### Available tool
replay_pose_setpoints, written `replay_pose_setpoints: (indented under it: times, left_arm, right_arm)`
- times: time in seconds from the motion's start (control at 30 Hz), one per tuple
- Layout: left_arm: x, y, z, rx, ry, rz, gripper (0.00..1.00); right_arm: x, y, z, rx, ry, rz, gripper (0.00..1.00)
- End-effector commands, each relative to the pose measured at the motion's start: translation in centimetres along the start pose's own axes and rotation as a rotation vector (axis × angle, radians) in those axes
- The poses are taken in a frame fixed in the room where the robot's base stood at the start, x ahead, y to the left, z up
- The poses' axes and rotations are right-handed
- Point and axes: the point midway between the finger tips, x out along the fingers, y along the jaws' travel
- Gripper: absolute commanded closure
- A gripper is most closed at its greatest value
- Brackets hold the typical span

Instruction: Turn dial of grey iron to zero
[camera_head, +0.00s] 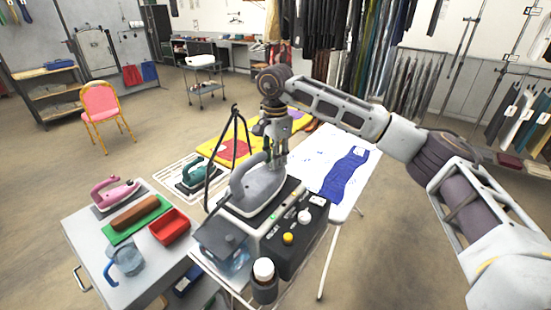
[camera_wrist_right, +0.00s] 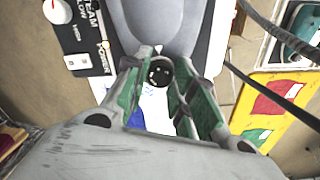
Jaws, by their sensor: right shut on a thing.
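The grey iron (camera_head: 262,192) rests on top of the steam station, its handle toward the left in the head view. The wrist view shows part of its grey body (camera_wrist_right: 160,22). A black round dial (camera_wrist_right: 159,72) with pale marks sits at the iron's end, between my fingertips. My right gripper (camera_head: 278,160) points down at that end of the iron and is shut on the dial; it also fills the middle of the wrist view (camera_wrist_right: 160,85). The dial's setting is too small to read. My left gripper is not in view.
The steam station (camera_head: 291,246) has a white knob and a yellow button. A black stand (camera_head: 236,118) rises beside the iron.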

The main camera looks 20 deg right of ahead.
Motion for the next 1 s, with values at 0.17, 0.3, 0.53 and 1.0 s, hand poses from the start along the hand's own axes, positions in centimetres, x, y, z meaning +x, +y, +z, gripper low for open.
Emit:
replay_pose_setpoints:
  times: [0.17, 0.3, 0.53, 1.0]
  left_arm:
    - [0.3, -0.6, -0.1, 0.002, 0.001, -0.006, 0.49]
    - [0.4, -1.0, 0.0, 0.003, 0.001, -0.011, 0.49]
    - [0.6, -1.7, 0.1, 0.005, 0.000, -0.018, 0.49]
    - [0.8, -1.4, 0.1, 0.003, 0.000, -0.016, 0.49]
  right_arm:
    - [-0.1, 0.0, 0.0, -0.136, 0.000, -0.003, 0.98]
    - [-0.1, 0.0, 0.0, -0.245, 0.000, -0.003, 0.98]
    - [-0.1, 0.0, 0.0, -0.425, 0.000, -0.003, 0.98]
    - [-0.1, 0.0, 0.0, -0.775, 0.000, -0.002, 0.98]
